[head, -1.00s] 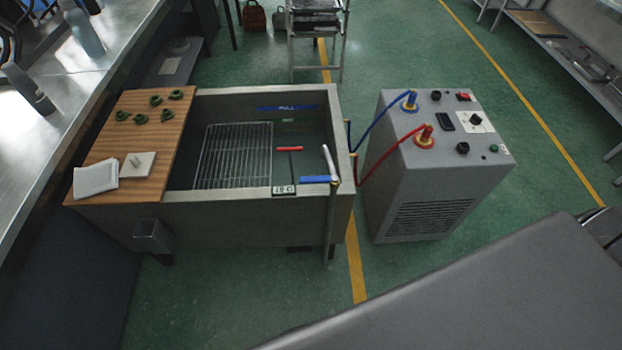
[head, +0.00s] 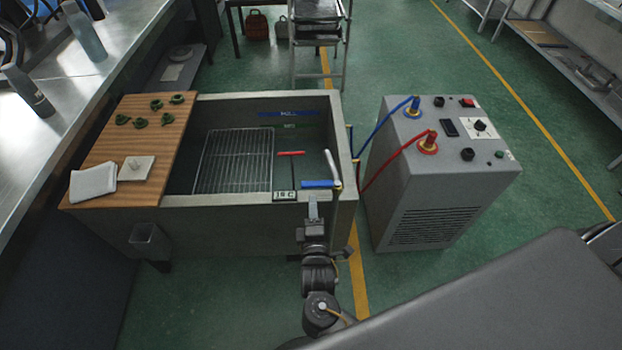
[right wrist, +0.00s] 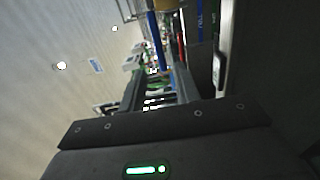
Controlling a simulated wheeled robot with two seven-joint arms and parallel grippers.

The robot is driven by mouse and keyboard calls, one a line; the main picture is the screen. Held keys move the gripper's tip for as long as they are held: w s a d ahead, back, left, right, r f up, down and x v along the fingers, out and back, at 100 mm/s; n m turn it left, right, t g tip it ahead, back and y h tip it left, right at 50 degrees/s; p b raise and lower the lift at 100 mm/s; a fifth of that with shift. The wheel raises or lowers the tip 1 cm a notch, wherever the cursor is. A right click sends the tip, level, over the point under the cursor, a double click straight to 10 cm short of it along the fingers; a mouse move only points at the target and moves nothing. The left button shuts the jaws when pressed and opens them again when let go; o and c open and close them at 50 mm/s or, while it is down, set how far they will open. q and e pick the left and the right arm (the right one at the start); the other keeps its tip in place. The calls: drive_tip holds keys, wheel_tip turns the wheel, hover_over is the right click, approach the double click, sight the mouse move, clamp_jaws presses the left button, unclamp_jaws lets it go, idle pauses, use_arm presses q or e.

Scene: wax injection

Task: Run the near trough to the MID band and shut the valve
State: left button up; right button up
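The grey trough (head: 225,220) stands in the middle of the head view with a wire rack (head: 235,160) inside. On its far inner wall are a blue FULL band (head: 287,113) and a green MID band (head: 289,126). I cannot make out a water level. A blue valve lever (head: 319,184) lies across the near right rim beside a pale upright spout (head: 331,166). My right gripper (head: 313,205) is just below the lever. In the right wrist view its fingers (right wrist: 158,90) are apart, with the blue lever (right wrist: 157,45) ahead. My left gripper is not in view.
A red-handled stem (head: 290,153) and an 18 C display (head: 284,196) are at the trough. A wooden board (head: 130,180) holds green pieces (head: 140,122) and white blocks (head: 93,181). A grey chiller box (head: 440,190) with blue and red hoses stands right.

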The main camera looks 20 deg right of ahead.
sight(312, 187)
drive_tip(key=p+x, duration=0.1)
drive_tip(key=x, duration=0.9)
drive_tip(key=shift+w+f, duration=0.1)
drive_tip(key=shift+w, duration=0.05)
clamp_jaws()
